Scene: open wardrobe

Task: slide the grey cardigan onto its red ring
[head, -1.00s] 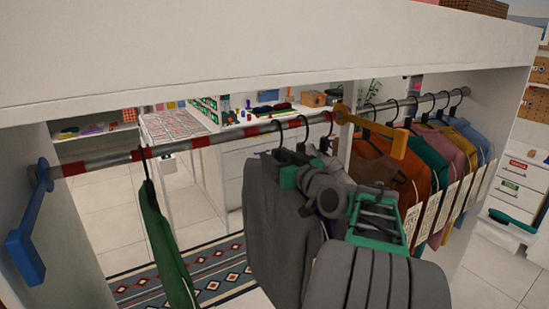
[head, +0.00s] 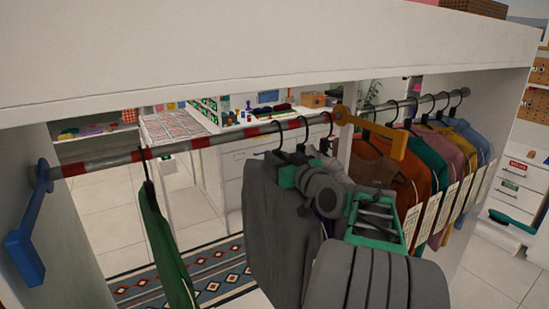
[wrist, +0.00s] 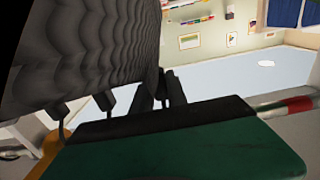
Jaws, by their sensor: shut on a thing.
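The grey cardigan (head: 270,235) hangs from the rail (head: 225,136) left of centre of the garment group. Its hook rests on a pale stretch of rail, between a red ring (head: 252,131) to its left and another red band to its right. My gripper (head: 289,176) is shut on the cardigan near its top, just below the hook; the exact grip is partly hidden by my wrist. In the wrist view, grey ribbed cloth (wrist: 85,60) fills the upper left, and a red band of the rail (wrist: 300,106) shows at the right.
A green garment (head: 165,245) hangs alone at the left. Darker garments hang close behind the cardigan, mostly hidden by my arm. A blue bracket (head: 25,250) and a yellow bracket (head: 385,138) mark the ends. Several coloured garments hang beyond the yellow one. Rail between green garment and cardigan is free.

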